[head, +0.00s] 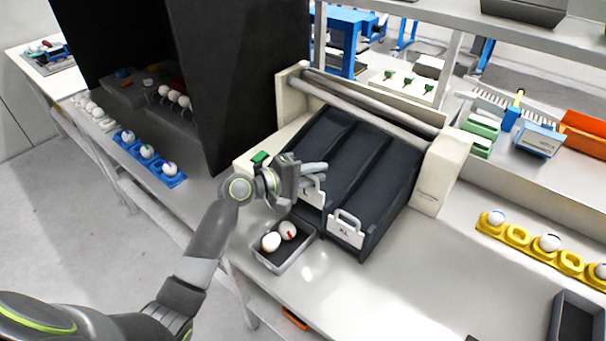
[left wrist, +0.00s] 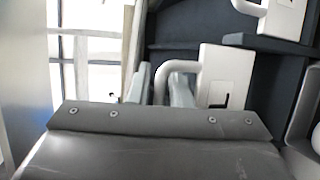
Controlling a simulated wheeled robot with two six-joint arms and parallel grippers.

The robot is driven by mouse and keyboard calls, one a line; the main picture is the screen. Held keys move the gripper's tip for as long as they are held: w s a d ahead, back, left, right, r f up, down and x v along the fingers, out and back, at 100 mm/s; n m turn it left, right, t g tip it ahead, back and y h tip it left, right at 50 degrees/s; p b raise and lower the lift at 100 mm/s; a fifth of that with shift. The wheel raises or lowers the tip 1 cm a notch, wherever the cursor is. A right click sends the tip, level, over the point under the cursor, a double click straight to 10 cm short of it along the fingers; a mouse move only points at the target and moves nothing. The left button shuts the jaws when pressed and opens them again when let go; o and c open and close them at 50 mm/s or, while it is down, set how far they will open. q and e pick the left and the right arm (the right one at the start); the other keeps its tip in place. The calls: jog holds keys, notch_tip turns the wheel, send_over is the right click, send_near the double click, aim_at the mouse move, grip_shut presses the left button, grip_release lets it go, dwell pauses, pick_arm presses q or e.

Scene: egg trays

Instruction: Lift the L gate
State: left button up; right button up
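The L gate (head: 311,194) is a small white plate with a loop handle at the lower end of the left dark chute (head: 318,140). My left gripper (head: 318,171) reaches over it and partly hides it. In the left wrist view the L gate (left wrist: 222,75) shows its printed mark. The pale fingers of my left gripper (left wrist: 160,90) lie on both sides of the handle bar, close against it, and look shut on it. A second white gate, marked XL (head: 345,231), stands at the chute to the right and shows at the top of the wrist view (left wrist: 283,16). My right gripper is not in view.
A grey tray (head: 268,262) with two eggs sits below the chutes. A blue egg holder (head: 133,152) lies at left beside a tall black box (head: 235,75). A yellow egg holder (head: 517,236) lies at right. The front middle of the table is clear.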

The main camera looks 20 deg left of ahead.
pick_arm(q)
jog(key=b+v, duration=0.3)
jog(key=v, duration=1.4)
jog(key=shift+r+b, duration=0.15)
jog(key=shift+b, duration=0.15)
jog(key=shift+s, duration=0.1)
